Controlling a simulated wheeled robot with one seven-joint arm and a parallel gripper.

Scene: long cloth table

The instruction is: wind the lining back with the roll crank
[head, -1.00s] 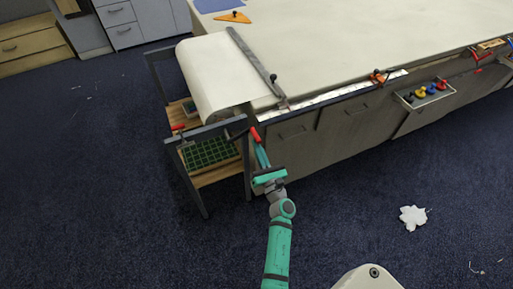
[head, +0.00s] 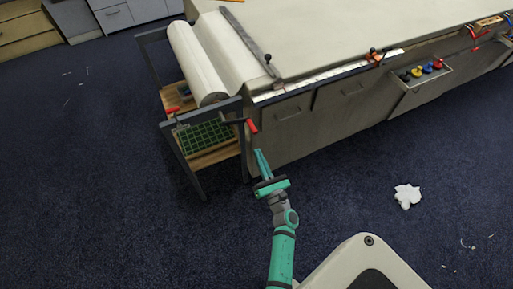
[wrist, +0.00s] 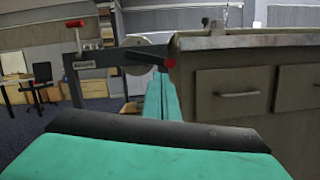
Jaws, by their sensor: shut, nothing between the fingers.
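The roll crank's red handle (head: 252,126) sticks out on a dark arm from the roll stand (head: 192,160) at the table's left end. In the wrist view the red handle (wrist: 170,63) shows just beyond the fingertips. The white lining is wound on a roll (head: 198,65) held in the stand, and a sheet (head: 235,50) runs from it onto the table. My gripper (head: 259,152) is shut and empty, a short way below the handle in the head view and apart from it. The wrist view shows the closed fingers (wrist: 160,92) pointing toward the handle.
A dark bar (head: 247,42) lies across the sheet on the table (head: 340,30). A second red-tipped lever (wrist: 75,24) stands on the stand's other side. Cabinet drawers (head: 293,115) line the table's front. A crumpled white piece (head: 407,196) lies on the open blue carpet.

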